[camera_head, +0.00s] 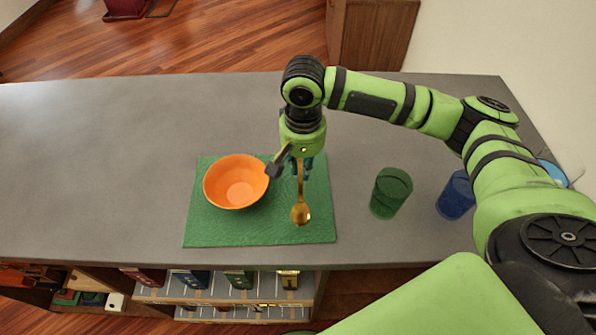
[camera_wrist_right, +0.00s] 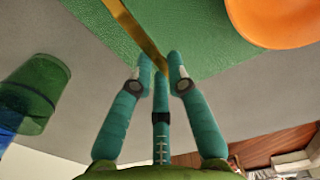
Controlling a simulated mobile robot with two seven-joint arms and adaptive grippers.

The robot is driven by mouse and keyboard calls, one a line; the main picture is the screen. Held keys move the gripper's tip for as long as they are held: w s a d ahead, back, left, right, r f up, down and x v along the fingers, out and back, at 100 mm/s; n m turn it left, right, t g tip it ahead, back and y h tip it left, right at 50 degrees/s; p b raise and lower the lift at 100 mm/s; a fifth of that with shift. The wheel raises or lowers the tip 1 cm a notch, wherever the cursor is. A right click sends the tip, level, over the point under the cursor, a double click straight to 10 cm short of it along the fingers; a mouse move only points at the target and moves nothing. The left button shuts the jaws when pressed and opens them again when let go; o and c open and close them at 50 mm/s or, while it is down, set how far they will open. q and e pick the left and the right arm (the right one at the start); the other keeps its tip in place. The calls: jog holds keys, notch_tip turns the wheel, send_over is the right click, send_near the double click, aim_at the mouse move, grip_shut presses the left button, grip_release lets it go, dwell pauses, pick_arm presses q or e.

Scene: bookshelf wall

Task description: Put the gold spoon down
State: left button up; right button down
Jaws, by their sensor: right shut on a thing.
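The gold spoon (camera_head: 300,212) hangs bowl-down from my right gripper (camera_head: 302,168), over the right part of the green mat (camera_head: 220,230). My right gripper is shut on its handle, which also shows between the fingertips in the right wrist view (camera_wrist_right: 137,30). I cannot tell whether the spoon's bowl touches the mat. The orange bowl (camera_head: 237,182) sits on the mat just left of the gripper, and its edge shows in the right wrist view (camera_wrist_right: 280,18). My left gripper is not in view.
A green cup (camera_head: 391,192) and a blue cup (camera_head: 456,195) stand on the grey counter (camera_head: 90,160) right of the mat, the blue one partly behind my right arm. The counter's left side is clear. Shelves with books (camera_head: 240,280) lie below the front edge.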

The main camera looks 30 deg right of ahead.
aim_at(300, 168)
jog(key=shift+w+f, duration=0.4)
jog(key=shift+w, duration=0.15)
notch_tip(300, 168, down, 3)
jog(key=shift+f+p, duration=0.1)
jog(key=shift+p, duration=0.45)
jog(key=shift+f, duration=0.4)
jog(key=c, duration=1.2)
grip_release()
jog(key=shift+f, duration=0.1)
notch_tip(300, 168, up, 12)
jog(key=shift+r+b, duration=0.2)
jog(key=shift+b, duration=0.9)
